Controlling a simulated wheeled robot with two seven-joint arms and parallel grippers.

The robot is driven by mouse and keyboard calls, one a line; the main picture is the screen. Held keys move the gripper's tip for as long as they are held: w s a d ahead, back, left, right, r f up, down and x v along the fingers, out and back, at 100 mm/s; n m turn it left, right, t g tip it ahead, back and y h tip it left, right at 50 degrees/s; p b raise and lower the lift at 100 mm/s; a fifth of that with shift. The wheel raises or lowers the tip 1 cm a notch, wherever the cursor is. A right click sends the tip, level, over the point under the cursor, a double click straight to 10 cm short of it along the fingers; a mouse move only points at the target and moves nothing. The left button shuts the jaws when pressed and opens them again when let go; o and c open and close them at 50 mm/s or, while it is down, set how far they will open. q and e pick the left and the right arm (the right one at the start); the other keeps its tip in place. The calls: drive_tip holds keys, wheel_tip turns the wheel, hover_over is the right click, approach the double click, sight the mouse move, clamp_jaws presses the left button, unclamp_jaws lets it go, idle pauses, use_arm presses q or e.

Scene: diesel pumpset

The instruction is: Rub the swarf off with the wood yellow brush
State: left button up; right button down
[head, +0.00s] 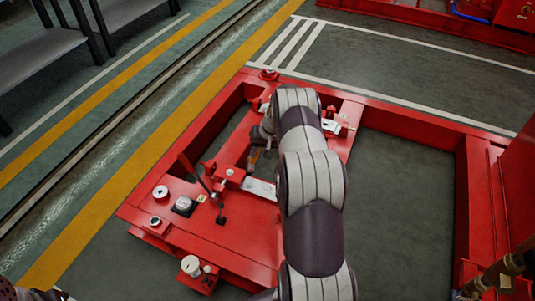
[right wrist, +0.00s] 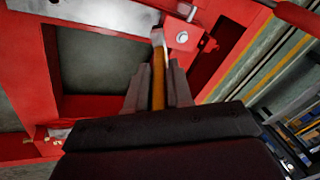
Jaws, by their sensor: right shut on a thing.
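My right gripper (head: 262,146) reaches over the red frame in the head view, partly hidden by my own arm. In the right wrist view its fingers (right wrist: 158,88) are shut on the yellow-brown wooden handle of the brush (right wrist: 158,84). The brush's pale grey end (right wrist: 158,36) points away from the fingers, near a red block. In the head view only a small brown part of the brush (head: 253,158) shows. A pale metal plate (head: 260,188) lies on the red frame close to the gripper. I cannot make out swarf in either view. My left gripper is out of view.
Open gaps show floor inside the frame. Grey shelving (head: 40,55) stands at the upper left.

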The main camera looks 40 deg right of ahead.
drive_tip(key=w+a+b, duration=0.1)
drive_tip(key=w+a, duration=0.2)
drive_tip(key=w, duration=0.4)
drive_tip(key=shift+a+b, duration=0.3)
